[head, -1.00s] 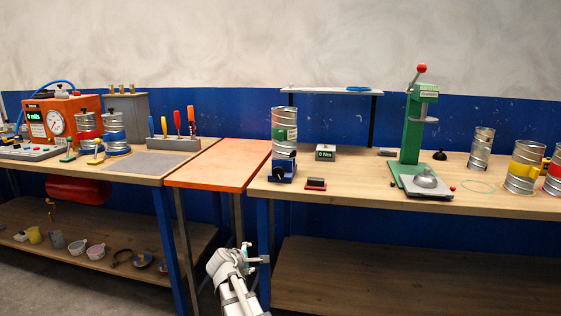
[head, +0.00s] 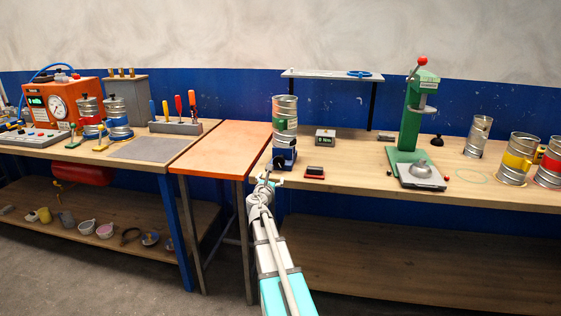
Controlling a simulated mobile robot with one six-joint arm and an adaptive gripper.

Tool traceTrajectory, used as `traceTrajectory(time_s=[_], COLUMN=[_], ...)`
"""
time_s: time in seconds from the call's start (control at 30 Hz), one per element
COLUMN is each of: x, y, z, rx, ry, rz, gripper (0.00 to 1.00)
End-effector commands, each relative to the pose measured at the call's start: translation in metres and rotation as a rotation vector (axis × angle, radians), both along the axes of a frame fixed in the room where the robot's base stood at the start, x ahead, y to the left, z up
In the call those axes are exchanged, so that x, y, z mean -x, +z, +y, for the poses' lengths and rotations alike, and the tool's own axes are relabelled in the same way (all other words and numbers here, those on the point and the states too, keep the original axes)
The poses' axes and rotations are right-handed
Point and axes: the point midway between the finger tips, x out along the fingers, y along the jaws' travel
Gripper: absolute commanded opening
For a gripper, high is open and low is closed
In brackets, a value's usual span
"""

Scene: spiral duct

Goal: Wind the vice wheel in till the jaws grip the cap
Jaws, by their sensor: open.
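A small blue vice (head: 286,153) stands near the left front edge of the right bench in the head view. A silver spiral duct piece (head: 285,105) with a green band stands upright on it. A dark round part (head: 280,163), which looks like the vice wheel, shows low on the vice's front. I cannot make out the cap or how the jaws sit against it. My gripper (head: 267,179) is open, just in front of and below the vice, at the bench's front edge. Whether it touches the wheel is not clear.
A small red-and-black block (head: 314,172) lies right of the vice, with a small display box (head: 325,138) behind it. A green press (head: 415,120) stands further right. An orange-topped table (head: 222,147) lies to the left. A shelf (head: 335,76) hangs above the bench.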

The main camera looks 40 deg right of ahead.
Motion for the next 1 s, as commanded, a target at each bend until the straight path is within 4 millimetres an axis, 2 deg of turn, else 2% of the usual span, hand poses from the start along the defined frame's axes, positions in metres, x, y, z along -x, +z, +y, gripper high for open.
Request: traceTrajectory(time_s=[0.27, 0.47, 1.0], x=[-0.003, -0.014, -0.066], y=[0.0, 0.0, 0.0], z=[-0.004, -0.017, -0.078], rx=[-0.002, -0.002, -0.003], ry=[-0.002, -0.002, -0.004], rz=[-0.002, -0.002, -0.003], gripper=[1.0, 1.0, 1.0])
